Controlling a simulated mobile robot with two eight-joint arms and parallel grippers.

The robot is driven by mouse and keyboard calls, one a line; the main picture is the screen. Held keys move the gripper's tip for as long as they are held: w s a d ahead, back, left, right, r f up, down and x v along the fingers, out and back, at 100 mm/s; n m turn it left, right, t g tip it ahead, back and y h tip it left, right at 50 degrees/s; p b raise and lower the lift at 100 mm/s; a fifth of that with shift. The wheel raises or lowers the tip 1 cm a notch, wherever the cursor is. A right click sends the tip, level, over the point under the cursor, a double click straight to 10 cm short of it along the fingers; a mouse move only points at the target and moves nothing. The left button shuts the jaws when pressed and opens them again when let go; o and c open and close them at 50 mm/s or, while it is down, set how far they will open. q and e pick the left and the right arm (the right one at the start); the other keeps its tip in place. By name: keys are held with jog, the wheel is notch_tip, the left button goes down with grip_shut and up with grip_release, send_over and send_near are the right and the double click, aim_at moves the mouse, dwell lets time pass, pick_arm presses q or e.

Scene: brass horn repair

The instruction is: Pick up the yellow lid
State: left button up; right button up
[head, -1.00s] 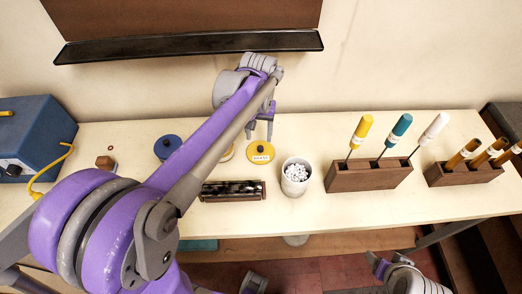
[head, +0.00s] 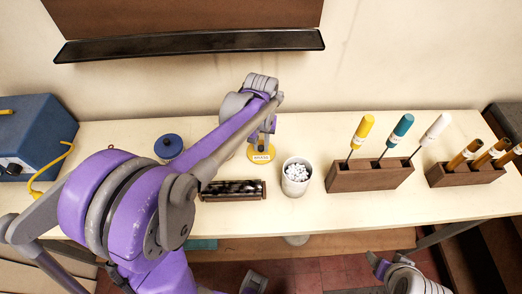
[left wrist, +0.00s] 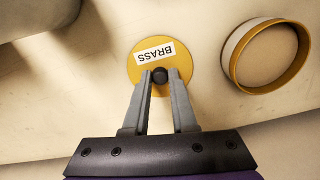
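The yellow lid (head: 262,155) lies flat on the workbench. It also shows in the left wrist view (left wrist: 178,76), with a white BRASS label and a dark round knob (left wrist: 160,75) at its centre. My left gripper (head: 262,139) is over the lid. In the left wrist view its fingertips (left wrist: 160,78) stand apart on either side of the knob, close to it; I cannot tell whether they touch it. An open yellow-rimmed container (left wrist: 265,56) stands beside the lid. My right gripper (head: 378,265) is at the lower right, off the bench, with its fingers hard to make out.
A white cup of white pellets (head: 296,177) and a dark brush (head: 232,190) are near the lid. A blue-lidded jar (head: 169,147) stands left. Wooden racks (head: 368,175) with coloured-handled tools are right. A dark shelf (head: 190,45) hangs on the wall behind.

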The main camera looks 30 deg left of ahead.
pick_arm(q)
grip_shut()
